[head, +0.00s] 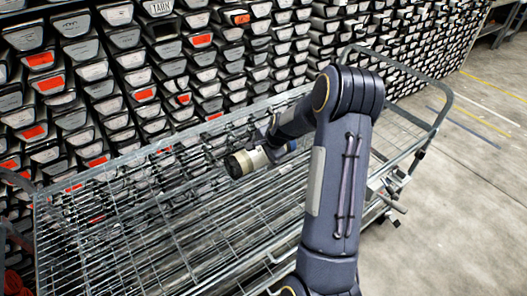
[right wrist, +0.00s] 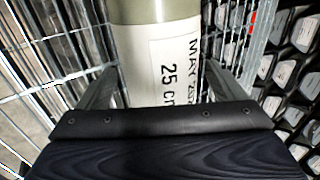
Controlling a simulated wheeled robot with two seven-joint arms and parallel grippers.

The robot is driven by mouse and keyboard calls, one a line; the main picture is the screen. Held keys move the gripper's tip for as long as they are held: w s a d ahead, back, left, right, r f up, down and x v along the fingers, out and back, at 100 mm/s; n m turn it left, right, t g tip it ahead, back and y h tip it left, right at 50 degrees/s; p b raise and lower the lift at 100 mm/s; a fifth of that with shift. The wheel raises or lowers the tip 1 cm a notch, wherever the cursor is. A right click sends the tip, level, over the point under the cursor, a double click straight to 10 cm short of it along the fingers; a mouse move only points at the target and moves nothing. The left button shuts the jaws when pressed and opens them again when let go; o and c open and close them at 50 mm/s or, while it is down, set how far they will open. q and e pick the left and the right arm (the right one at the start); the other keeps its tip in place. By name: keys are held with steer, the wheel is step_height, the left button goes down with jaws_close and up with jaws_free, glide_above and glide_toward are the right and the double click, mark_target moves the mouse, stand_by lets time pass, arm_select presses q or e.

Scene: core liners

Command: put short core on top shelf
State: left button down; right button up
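The short core (head: 243,162) is a pale cylinder with a dark end, over the wire top shelf (head: 130,215) of the cart. In the right wrist view the core (right wrist: 165,60) has a white label reading "25 c…" and "MAY", partly cut off. My right gripper (head: 268,152) has its fingers on both sides of the core and appears shut on it; the fingertips are partly hidden in the head view. Whether the core touches the wire shelf cannot be told. My left gripper is not in view.
The cart has a raised metal rim and a tall tubular handle (head: 437,92) at the right. A wall of stacked core liners (head: 120,75), some with red labels, stands close behind it. Open concrete floor (head: 460,200) lies to the right.

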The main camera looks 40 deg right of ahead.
steer(key=shift+o, duration=0.7)
steer(key=shift+r, duration=0.1)
steer(key=shift+r, duration=0.15)
steer(key=d+v, duration=0.1)
steer(key=v, duration=1)
steer(key=s+a+r+n+y, duration=0.2)
steer(key=s+a+r+n, duration=0.25)
steer(key=a, duration=0.35)
steer(key=s+a+r+n+y, duration=0.1)
steer(key=s+a+r+n, duration=0.25)
steer(key=s+a, duration=0.4)
steer(key=s+a+f+n+y, duration=0.1)
steer(key=s+a+n, duration=0.8)
steer(key=s+a, duration=0.1)
steer(key=shift+a+f+n, duration=0.3)
steer(key=shift+a+f, duration=0.05)
steer(key=shift+a, duration=0.2)
steer(key=shift+s, duration=0.1)
